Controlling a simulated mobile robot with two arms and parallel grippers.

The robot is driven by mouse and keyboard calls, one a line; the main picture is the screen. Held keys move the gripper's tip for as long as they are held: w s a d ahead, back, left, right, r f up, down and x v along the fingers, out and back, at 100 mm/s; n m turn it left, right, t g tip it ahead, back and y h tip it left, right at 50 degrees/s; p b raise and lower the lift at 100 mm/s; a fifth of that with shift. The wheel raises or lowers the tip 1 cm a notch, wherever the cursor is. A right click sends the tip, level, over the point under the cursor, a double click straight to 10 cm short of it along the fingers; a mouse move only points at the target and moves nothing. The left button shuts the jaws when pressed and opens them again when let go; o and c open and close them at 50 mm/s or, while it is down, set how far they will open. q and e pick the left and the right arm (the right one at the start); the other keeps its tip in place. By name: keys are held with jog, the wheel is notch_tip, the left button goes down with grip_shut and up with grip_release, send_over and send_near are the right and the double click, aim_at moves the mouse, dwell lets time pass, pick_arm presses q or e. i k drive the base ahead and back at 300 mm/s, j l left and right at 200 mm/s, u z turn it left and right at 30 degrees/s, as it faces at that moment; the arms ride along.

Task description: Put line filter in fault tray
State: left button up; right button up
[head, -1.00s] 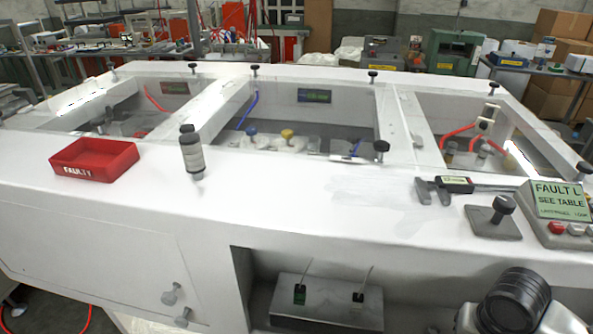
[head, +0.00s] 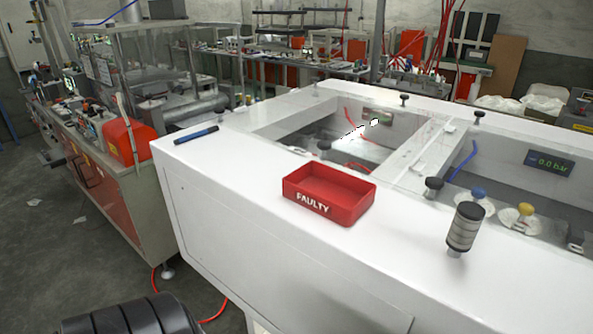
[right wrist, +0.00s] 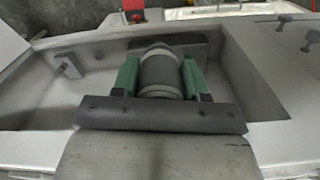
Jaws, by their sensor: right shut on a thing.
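The red fault tray (head: 345,213), marked FAULTY, sits on the white machine top in the head view. The part of its floor that shows looks empty. In the right wrist view my right gripper (right wrist: 159,88) is shut on a grey banded cylinder, the line filter (right wrist: 158,74), held between its green fingers. The filter's lower end is hidden by the gripper. My right gripper is outside the head view, so its distance from the tray cannot be told. My left gripper is not in view.
A banded grey cylinder with a dark cap (head: 465,228) stands on the machine top, right of the tray. A blue pen (head: 196,134) lies to the left. Open bays lie behind the tray. A pale recess (right wrist: 255,80) surrounds the filter in the wrist view.

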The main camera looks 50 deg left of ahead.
aim_at(328, 191)
jog(key=j, duration=0.65)
jog(key=k+j+z, duration=0.1)
jog(key=j, duration=0.55)
jog(key=k+j+z, duration=0.1)
jog(key=j, duration=1.25)
jog(key=k+z, duration=0.05)
